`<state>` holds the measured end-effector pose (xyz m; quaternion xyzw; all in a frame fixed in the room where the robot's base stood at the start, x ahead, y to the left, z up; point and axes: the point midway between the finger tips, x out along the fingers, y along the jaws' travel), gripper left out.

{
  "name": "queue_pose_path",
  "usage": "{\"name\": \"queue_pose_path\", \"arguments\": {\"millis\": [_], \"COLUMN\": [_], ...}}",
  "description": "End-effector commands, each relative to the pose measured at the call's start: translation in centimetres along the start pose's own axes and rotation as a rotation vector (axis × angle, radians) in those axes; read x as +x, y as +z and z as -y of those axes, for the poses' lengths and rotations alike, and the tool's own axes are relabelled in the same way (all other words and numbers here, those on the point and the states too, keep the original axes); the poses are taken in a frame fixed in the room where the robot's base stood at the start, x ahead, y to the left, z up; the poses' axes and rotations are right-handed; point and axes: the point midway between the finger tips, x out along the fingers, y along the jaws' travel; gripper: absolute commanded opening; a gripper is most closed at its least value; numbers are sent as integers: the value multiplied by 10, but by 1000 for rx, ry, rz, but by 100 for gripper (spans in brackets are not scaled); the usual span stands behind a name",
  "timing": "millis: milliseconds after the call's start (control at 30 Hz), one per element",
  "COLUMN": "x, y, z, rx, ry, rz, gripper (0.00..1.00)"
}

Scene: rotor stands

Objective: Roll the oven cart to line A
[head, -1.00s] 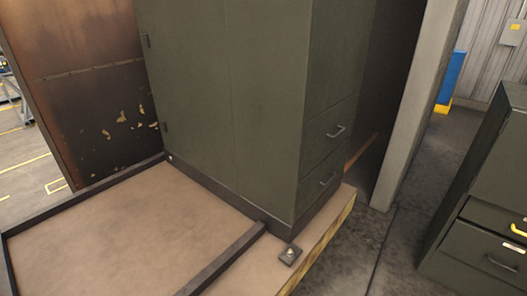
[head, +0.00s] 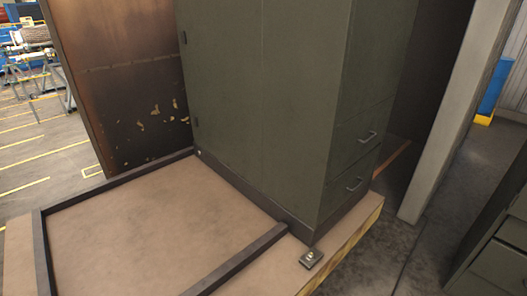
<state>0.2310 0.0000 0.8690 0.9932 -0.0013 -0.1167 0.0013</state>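A brown flat platform (head: 140,235) with a dark metal frame and a yellow-marked edge fills the lower left of the head view. I cannot tell whether it is part of the oven cart. A tall dark green cabinet (head: 270,110) with drawers on its right side stands upright on its far part. A small dark metal plate with a bolt (head: 312,258) sits near the cabinet's front corner. My gripper is not in view. No mark for line A can be made out.
A rusty brown panel (head: 120,85) stands behind the platform. A pale post (head: 455,120) and a green drawer unit (head: 497,250) stand at right, with grey floor between unit and platform. Yellow floor lines (head: 50,160) and a rack (head: 35,75) show at left.

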Motion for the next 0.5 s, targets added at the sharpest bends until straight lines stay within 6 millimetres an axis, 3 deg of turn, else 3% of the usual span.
{"name": "queue_pose_path", "arguments": {"millis": [367,500], "x": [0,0], "y": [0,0], "z": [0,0], "rx": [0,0], "ry": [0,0], "rz": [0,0], "gripper": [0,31]}}
